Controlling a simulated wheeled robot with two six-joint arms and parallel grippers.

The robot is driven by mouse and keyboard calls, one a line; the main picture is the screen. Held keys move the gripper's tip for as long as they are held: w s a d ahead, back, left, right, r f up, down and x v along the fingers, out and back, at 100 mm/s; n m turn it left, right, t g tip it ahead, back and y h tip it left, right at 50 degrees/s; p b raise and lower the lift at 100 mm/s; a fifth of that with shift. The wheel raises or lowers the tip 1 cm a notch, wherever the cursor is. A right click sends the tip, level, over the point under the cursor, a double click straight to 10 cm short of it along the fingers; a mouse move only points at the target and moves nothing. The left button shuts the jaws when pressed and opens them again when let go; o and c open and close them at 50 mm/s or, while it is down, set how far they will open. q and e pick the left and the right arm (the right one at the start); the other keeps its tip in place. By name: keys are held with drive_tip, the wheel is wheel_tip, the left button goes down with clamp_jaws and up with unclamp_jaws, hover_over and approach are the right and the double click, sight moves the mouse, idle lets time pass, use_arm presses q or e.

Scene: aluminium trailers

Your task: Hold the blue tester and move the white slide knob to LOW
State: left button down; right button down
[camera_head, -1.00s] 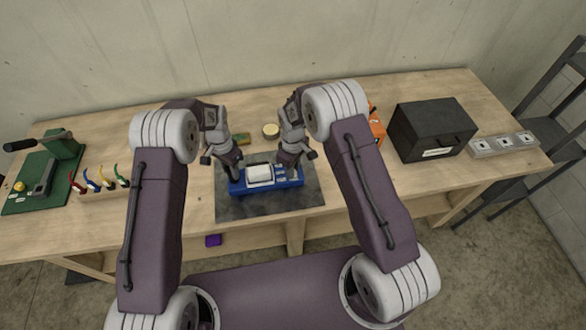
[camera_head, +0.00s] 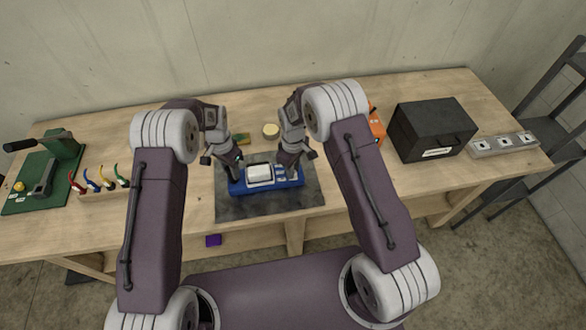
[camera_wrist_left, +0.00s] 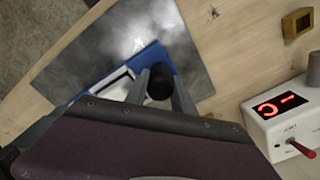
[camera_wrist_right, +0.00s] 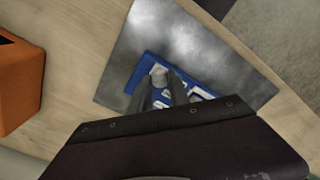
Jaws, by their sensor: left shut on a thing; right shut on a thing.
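The blue tester (camera_head: 266,187) lies on a dark grey mat at the front middle of the bench, a pale panel on its top. My left gripper (camera_wrist_left: 160,84) is shut on a black round part at one end of the tester. My right gripper (camera_wrist_right: 161,84) is shut on the white slide knob (camera_wrist_right: 158,74) at the tester's other end. The fingers partly cover the knob. The LOW mark cannot be read in any view.
The dark mat (camera_head: 240,208) has bare room in front of the tester. A white box with a red display (camera_wrist_left: 280,105) and red lever stands nearby. A black case (camera_head: 432,130), an orange object (camera_head: 376,125), coloured-handled tools (camera_head: 100,182) and a green fixture (camera_head: 62,146) stand farther aside.

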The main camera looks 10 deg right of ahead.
drive_tip(key=shift+w, duration=1.55)
drive_tip(key=c, duration=1.2)
unclamp_jaws()
wheel_tip(320, 180, up, 12)
